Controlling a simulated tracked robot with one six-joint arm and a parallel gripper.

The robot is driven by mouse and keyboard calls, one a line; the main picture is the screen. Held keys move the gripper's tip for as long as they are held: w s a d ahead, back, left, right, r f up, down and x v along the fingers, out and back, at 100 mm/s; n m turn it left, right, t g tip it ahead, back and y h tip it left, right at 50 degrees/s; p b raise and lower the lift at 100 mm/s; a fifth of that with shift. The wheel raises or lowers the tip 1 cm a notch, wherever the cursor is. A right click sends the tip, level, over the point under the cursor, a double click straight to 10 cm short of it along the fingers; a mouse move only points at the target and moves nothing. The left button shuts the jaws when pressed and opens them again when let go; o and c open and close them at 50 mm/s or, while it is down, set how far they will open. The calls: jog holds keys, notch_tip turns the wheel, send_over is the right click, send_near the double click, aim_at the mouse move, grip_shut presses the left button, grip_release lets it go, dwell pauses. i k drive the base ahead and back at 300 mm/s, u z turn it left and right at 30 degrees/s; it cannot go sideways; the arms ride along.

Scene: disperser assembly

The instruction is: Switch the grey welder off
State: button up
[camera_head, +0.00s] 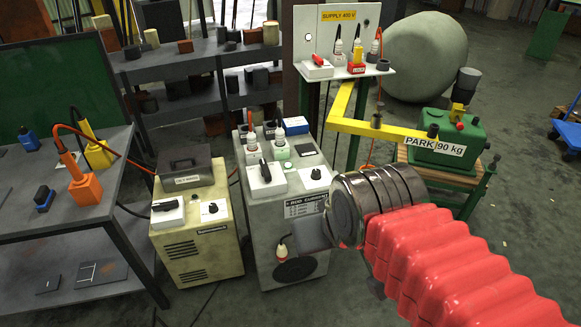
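The grey welder (268,225) stands in the middle, with a "ROD CURRENT" plate on its front. A white switch plate with a black lever (265,173) sits on its top at the left. A white plate with a round black knob (316,175) sits to the right. A green button block (282,153) and red-and-white plugs (279,132) are behind them. My gripper (343,212) shows only as a dark metal end on the red sleeve, just right of the welder's front. It covers part of the welder's right side. I cannot make out its fingers.
A cream machine (198,245) with its own black-levered switch (167,210) stands close at the left. A dark table (70,205) with orange and yellow tools is farther left. Behind are a supply panel (338,35), a yellow bar (375,130) and a green "PARK 90 kg" block (447,155).

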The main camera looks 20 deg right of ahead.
aim_at(266, 172)
jog(key=u, duration=0.05)
jog(key=i, duration=1.3)
jog(key=z, duration=0.1)
